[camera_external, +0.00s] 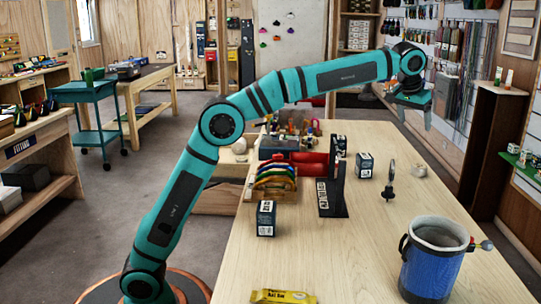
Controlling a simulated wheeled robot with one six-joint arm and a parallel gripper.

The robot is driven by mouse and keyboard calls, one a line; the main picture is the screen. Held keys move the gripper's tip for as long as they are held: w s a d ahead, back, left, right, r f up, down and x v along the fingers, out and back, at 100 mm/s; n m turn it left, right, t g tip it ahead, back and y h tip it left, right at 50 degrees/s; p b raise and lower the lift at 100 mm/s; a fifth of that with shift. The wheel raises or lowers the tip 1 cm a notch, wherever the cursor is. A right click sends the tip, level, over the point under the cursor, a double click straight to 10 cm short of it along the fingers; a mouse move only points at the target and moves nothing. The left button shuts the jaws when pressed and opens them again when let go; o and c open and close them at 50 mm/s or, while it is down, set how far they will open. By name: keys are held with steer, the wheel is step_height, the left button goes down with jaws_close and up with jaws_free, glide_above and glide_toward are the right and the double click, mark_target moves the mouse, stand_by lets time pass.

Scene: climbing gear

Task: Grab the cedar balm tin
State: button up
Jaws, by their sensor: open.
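My gripper (411,108) is open and empty, high above the far right part of the wooden table (345,265), pointing down. I cannot clearly make out a cedar balm tin. Small dark boxes with white labels stand on the table: one near the front left (266,218), one near the middle (364,165) and one farther back (341,146). Their labels are too small to read.
A blue bucket (430,268) with a brush stands at the front right. A yellow bar (283,297) lies at the front edge. A black stand (330,196), a rack of coloured curved pieces (273,180) and a dark upright tool (389,180) occupy the middle. The front centre is clear.

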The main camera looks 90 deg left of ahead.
steer(key=f, duration=0.1)
glide_above(420, 166)
steer(key=s+d, duration=0.1)
steer(key=s, duration=0.2)
steer(key=f, duration=1.1)
steer(key=shift+w, duration=0.25)
steer(key=shift+w+d+x, duration=0.1)
steer(key=shift+x, duration=1.15)
steer(key=shift+w+d+x, duration=0.1)
steer(key=shift+x, duration=1.2)
steer(key=c, duration=1.1)
